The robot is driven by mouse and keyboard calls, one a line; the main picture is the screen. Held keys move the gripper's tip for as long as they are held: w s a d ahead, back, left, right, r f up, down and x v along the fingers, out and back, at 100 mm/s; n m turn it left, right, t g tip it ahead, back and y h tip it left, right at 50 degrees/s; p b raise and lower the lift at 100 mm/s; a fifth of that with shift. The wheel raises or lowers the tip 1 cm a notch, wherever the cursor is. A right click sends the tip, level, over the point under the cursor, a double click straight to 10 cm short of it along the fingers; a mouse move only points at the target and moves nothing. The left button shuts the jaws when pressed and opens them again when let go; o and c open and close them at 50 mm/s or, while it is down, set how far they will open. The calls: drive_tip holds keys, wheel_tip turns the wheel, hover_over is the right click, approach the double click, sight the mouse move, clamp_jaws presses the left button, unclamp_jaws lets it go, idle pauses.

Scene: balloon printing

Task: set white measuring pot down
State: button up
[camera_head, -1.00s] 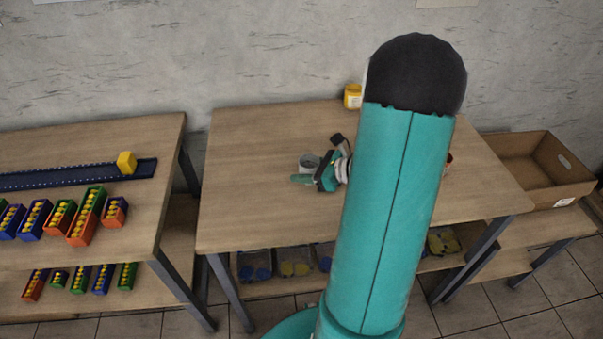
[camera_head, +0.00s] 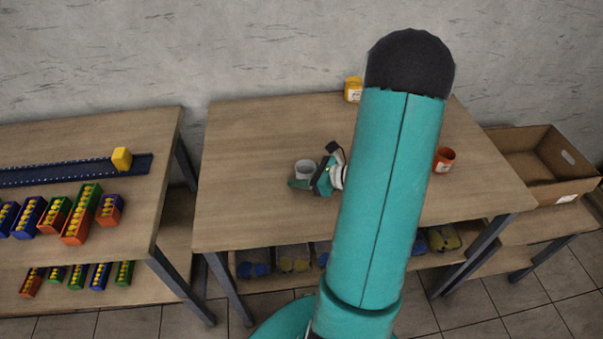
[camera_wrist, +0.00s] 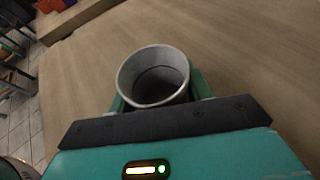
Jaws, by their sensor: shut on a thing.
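The white measuring pot (camera_head: 305,168) is at my gripper (camera_head: 301,184) over the middle left of the central table (camera_head: 250,210). In the wrist view the pot (camera_wrist: 153,77) is upright, open at the top and looks empty. My gripper (camera_wrist: 155,97) is shut on it, with the teal fingers at its sides. The pot's base is hidden, so I cannot tell whether it touches the table top. My teal arm hides part of the table to the right of the gripper.
A yellow pot (camera_head: 353,89) stands at the table's back edge. An orange pot (camera_head: 443,160) stands right of my arm. A cardboard box (camera_head: 570,189) sits on the right. The left table holds a blue rail (camera_head: 60,172) and several coloured bins. The table left of the pot is clear.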

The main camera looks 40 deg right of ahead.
drive_tip(key=o, duration=1)
drive_tip(key=shift+f, duration=0.1)
drive_tip(key=shift+a, duration=0.1)
